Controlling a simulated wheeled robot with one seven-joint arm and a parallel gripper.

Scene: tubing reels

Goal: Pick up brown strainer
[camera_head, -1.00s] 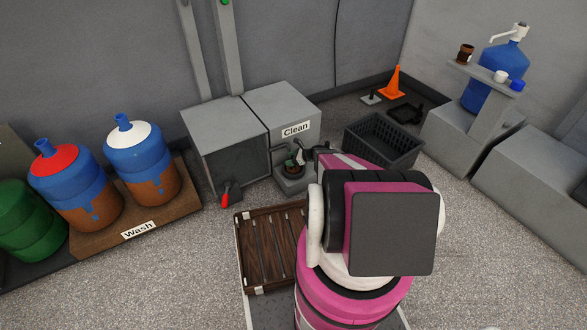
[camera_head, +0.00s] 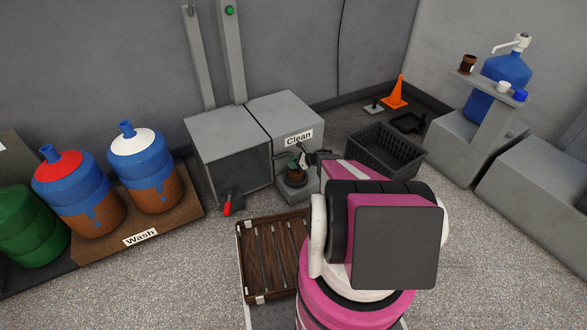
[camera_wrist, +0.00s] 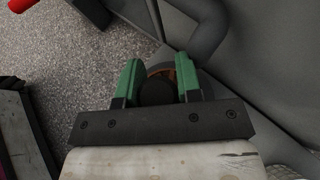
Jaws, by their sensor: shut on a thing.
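The brown strainer (camera_head: 296,174) is small in the head view, at the grey block in front of the cabinet marked "Clean". My gripper (camera_head: 301,160) is at its top, and its fingers are hard to make out there. In the wrist view my gripper's (camera_wrist: 160,80) two green fingers stand on either side of the strainer (camera_wrist: 161,72), shut on it. Only an orange-brown part of it shows between the fingers, behind a dark round part. I cannot tell whether it is clear of the block.
Grey cabinets (camera_head: 222,125) stand close behind the gripper. A black crate (camera_head: 385,153) is to the right and a slatted wooden crate (camera_head: 272,255) is in front. Blue jugs (camera_head: 146,160) stand on the "Wash" platform at left. A red-handled thing (camera_head: 228,207) lies near the cabinet.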

